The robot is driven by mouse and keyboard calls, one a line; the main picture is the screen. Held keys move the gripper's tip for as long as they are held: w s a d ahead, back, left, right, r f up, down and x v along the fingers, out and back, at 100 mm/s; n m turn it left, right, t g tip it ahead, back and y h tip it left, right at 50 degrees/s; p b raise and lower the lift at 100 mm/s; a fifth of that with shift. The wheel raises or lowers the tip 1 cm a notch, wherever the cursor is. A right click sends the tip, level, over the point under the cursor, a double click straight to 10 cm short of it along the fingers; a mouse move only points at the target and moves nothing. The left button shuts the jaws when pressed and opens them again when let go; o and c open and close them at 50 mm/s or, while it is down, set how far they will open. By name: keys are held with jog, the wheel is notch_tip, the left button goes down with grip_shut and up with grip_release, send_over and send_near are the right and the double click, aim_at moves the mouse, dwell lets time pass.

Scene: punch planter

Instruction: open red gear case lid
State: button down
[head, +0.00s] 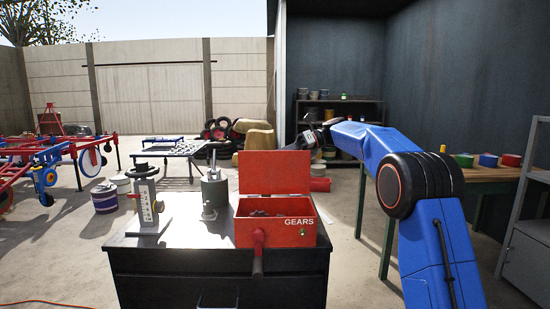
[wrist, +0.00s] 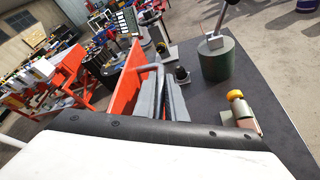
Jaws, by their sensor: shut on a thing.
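The red gear case (head: 275,232), marked GEARS, stands on the dark cabinet top with dark parts inside it. Its red lid (head: 272,172) stands raised, about upright, at the back of the case, so the case is open. My gripper (head: 308,140) is at the lid's upper right edge, its fingertips partly hidden there. In the wrist view my gripper (wrist: 172,98) is shut at a grey bar handle (wrist: 152,68) beside the red lid panel (wrist: 124,78). The exact contact is hard to make out.
On the dark cabinet (head: 180,243), a grey press with a dial (head: 147,205) and a green cylinder (head: 214,190) stand left of the case. A wooden bench (head: 478,178) with coloured rolls is at right.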

jog(key=shift+w+f, duration=0.1)
jog(key=shift+f, duration=0.05)
jog(key=c, duration=1.8)
grip_release()
jog(key=shift+d, duration=0.1)
jog(key=v, duration=1.7)
jog(key=shift+d, duration=0.1)
